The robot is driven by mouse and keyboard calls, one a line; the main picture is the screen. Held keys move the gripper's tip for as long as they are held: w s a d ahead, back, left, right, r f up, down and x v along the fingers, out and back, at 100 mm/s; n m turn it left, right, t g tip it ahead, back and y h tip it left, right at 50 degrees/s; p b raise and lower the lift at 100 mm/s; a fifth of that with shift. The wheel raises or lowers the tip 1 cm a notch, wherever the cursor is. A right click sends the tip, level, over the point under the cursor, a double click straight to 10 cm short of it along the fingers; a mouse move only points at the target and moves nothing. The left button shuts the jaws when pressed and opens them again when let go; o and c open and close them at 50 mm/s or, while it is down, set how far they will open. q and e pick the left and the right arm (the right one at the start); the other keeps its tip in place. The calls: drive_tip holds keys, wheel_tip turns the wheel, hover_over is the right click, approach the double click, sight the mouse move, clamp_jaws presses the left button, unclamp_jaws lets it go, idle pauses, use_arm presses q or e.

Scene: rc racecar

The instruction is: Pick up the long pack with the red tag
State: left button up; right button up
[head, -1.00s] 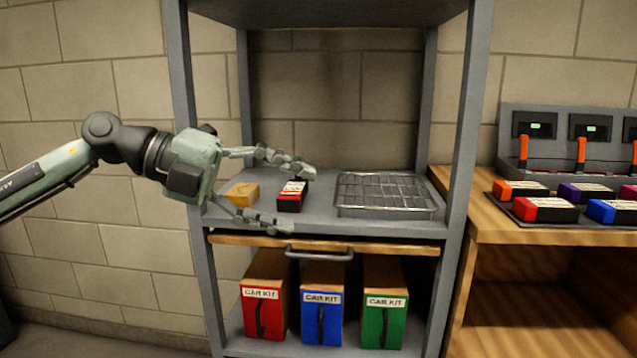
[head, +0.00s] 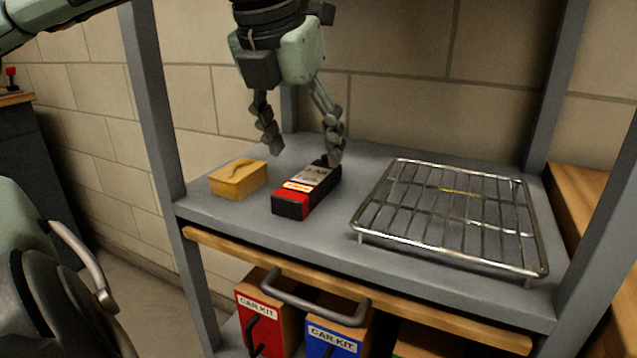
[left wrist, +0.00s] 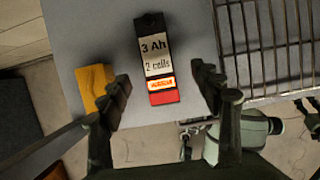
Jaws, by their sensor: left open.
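The long pack (head: 306,190) is black with a red band and a pale label, and lies on the grey shelf. In the left wrist view the pack (left wrist: 155,60) shows "3 Ah" and "2 cells" above an orange tag and a red end. My left gripper (head: 302,152) points down above the pack and is open. In the left wrist view its fingers (left wrist: 160,92) stand on either side of the pack, with gaps on both sides.
A yellow block (head: 238,181) sits left of the pack. A wire rack (head: 450,215) stands to the right. Shelf posts (head: 150,100) flank the space. Red and blue car kit boxes (head: 335,338) stand below, under a handled wooden board (head: 420,312).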

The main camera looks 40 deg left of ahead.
sight(311, 176)
use_arm(q)
drive_tip(key=x, duration=0.5)
drive_tip(key=shift+w+a+f, duration=0.15)
drive_tip(key=shift+a+f, duration=0.1)
drive_tip(key=shift+a, duration=0.05)
drive_tip(key=c, duration=1.4)
clamp_jaws()
drive_tip(key=shift+r, duration=0.15)
